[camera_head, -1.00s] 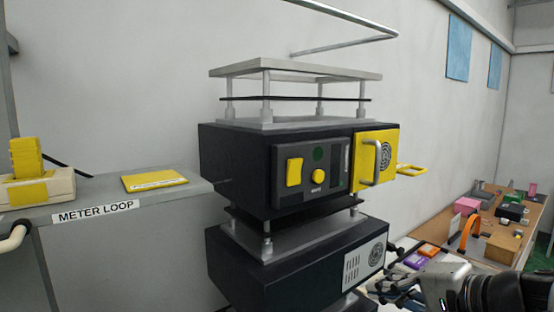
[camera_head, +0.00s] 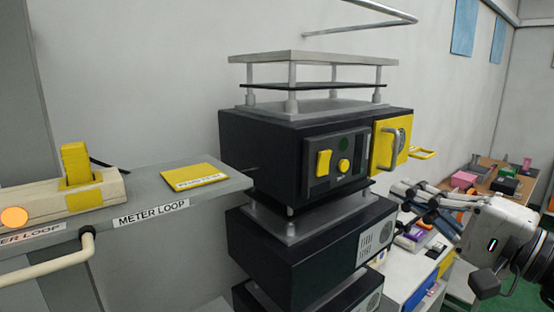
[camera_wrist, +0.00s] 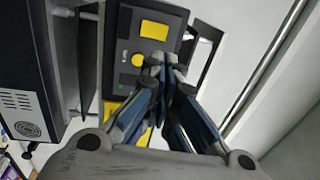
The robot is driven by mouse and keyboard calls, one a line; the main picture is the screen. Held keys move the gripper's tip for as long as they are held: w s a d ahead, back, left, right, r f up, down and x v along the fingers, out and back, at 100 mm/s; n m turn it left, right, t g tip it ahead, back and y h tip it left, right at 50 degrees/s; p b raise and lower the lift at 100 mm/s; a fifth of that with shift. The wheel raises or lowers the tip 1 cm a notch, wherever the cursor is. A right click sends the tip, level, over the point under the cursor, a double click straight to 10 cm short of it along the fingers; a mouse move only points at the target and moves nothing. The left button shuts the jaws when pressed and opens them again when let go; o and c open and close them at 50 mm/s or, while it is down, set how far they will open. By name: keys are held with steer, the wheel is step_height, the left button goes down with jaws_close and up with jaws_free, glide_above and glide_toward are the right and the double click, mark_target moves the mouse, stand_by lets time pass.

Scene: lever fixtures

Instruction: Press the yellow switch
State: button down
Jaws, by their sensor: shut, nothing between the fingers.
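A yellow rocker switch (camera_head: 323,163) is on the dark control panel of the black box, left of a round yellow button (camera_head: 344,166). In the wrist view the panel appears turned, with the yellow switch (camera_wrist: 155,29) above the yellow button (camera_wrist: 138,60). My gripper (camera_head: 404,192) is right of the panel and lower than it in the head view, apart from it. In the wrist view my gripper (camera_wrist: 170,66) has its fingers together and empty, overlapping the panel's edge in the picture; the gap in depth is hard to tell.
A yellow door (camera_head: 382,152) with a metal handle sits right of the panel. At left, a shelf labelled METER LOOP (camera_head: 238,181) holds a yellow plate (camera_head: 195,176) and a cream strip (camera_head: 37,203) with a yellow lever (camera_head: 75,160). A railed frame (camera_head: 313,57) tops the box.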

mark_target(330, 156)
steer(key=p+x, duration=0.2)
steer(key=x, duration=1.1)
steer(key=shift+w+a+p, duration=0.2)
steer(key=shift+p, duration=0.15)
steer(key=shift+w+a+r+g+p, duration=0.2)
steer(key=shift+w+r+g+p, duration=0.1)
steer(key=shift+r+p, duration=0.1)
steer(key=shift+s+f, duration=0.1)
steer(key=shift+f, duration=0.1)
